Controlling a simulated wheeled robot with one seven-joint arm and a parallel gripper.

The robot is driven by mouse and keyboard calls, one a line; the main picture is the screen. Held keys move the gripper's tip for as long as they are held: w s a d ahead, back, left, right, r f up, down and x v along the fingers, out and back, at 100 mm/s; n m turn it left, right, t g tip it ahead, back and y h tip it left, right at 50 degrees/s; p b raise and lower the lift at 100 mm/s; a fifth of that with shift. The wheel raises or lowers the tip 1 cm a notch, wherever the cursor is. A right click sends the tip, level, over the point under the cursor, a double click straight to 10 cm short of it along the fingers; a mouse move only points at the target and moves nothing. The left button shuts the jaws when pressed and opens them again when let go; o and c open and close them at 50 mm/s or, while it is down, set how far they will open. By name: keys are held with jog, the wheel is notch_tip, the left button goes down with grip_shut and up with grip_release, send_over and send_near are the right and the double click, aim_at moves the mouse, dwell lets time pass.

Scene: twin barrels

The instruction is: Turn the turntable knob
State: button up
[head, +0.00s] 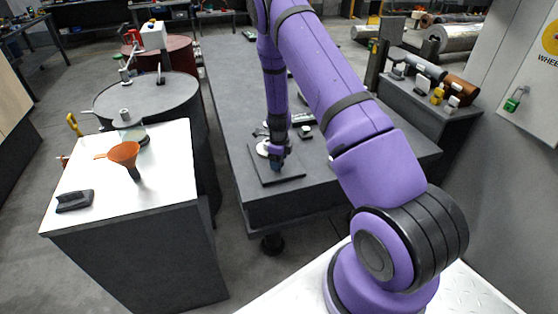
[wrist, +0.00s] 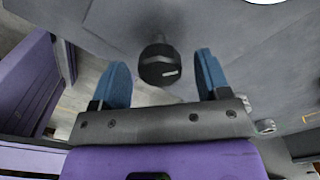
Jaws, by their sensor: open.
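The turntable is a dark square plate (head: 292,178) with a pale disc (head: 263,148), near the front end of the long grey table. My gripper (head: 277,166) is low over this plate in the head view and hides part of it. In the wrist view a round black knob (wrist: 159,69) with a short white mark lies between the two blue fingers of my gripper (wrist: 162,60). The fingers are open, with a visible gap on each side of the knob. The knob is hidden in the head view.
The long grey table (head: 228,90) has small dark items behind my gripper. A side bench (head: 430,112) with several small items stands at right.

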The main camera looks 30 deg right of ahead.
jog(key=shift+f, duration=0.1)
jog(key=c, duration=0.9)
jog(key=shift+c, duration=0.2)
jog(key=shift+n, duration=0.3)
